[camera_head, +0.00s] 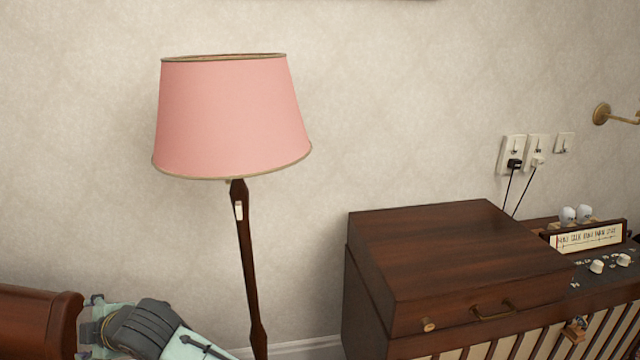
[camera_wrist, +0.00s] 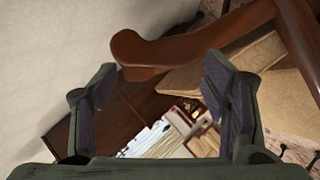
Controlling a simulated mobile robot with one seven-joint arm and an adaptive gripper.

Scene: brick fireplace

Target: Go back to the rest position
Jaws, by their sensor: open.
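My gripper (camera_wrist: 160,95) shows in the wrist view with its two fingers spread apart, one at the left and one at the right. It is open and nothing is between the pads. Past the fingers, a dark wooden armrest (camera_wrist: 190,52) crosses the upper part of the wrist view. In the head view a part of my arm is at the lower left, beside a brown wooden piece (camera_head: 35,320); the fingertips cannot be made out there.
A floor lamp with a pink shade (camera_head: 230,118) stands right of my arm in the head view. A dark wooden cabinet (camera_head: 450,250) with knobs and a dial is at the right. Plugs (camera_head: 514,163) sit in wall sockets above it. The wall between is bare.

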